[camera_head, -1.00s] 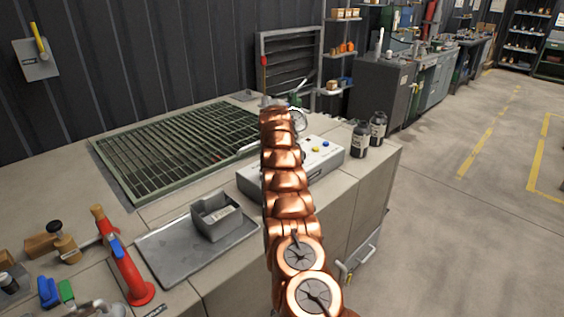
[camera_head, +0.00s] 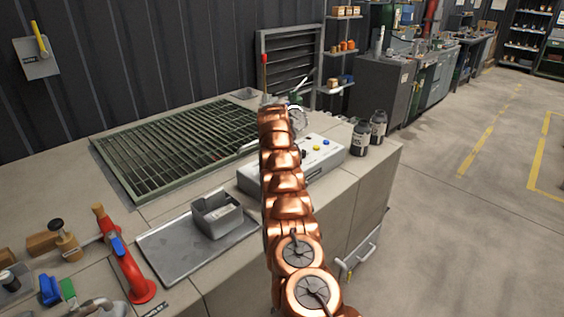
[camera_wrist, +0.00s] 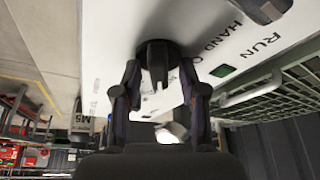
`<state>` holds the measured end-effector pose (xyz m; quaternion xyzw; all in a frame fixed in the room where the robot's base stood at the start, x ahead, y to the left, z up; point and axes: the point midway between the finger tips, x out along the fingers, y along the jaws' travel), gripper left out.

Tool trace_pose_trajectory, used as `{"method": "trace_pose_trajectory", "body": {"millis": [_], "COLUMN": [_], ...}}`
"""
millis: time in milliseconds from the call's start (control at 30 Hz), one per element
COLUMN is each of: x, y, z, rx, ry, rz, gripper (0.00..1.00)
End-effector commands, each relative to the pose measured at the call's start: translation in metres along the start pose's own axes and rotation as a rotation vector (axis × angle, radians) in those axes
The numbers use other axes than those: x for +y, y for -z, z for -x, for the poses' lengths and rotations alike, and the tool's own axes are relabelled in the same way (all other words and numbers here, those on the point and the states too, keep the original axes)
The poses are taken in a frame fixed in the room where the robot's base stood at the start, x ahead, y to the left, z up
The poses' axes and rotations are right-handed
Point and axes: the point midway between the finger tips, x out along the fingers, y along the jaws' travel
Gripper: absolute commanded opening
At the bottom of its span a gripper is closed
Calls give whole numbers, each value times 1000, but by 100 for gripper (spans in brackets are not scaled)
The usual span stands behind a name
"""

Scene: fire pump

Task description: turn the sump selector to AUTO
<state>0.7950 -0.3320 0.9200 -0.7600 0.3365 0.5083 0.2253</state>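The pale control box (camera_head: 322,170) stands on the bench in the head view, partly hidden behind my arm. Its top carries a blue and a yellow button. In the wrist view its white panel (camera_wrist: 112,35) fills the upper middle, with "HAND" and "RUN" lettering and a green rectangle. A black selector knob (camera_wrist: 157,60) stands out from the panel between the fingers of my gripper (camera_wrist: 158,95). The fingers are apart, one on each side of the knob, with gaps visible. I cannot read an AUTO mark. My gripper is largely hidden behind the arm in the head view.
A second black knob (camera_wrist: 263,9) is near "RUN". A green floor grating (camera_head: 180,145) lies behind the box. A metal tray (camera_head: 165,256) with a grey bin (camera_head: 218,218) and a red tool (camera_head: 130,268) are left. Two dark bottles (camera_head: 361,138) stand right.

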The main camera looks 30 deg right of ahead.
Motion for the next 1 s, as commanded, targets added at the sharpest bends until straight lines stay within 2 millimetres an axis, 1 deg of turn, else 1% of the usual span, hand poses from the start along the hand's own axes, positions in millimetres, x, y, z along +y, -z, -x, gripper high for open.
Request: {"method": "trace_pose_trajectory", "body": {"millis": [267, 467, 667, 867, 1000], "x": [0, -1, -1, -1, -1], "y": [0, 1, -1, 0, 1], "z": [1, 12, 32, 60, 82], "rx": [1, 3, -2, 2, 4], "ry": [0, 0, 2, 2, 3], "rz": [0, 1, 1, 1, 0], "gripper": [44, 44, 44, 44, 44]}}
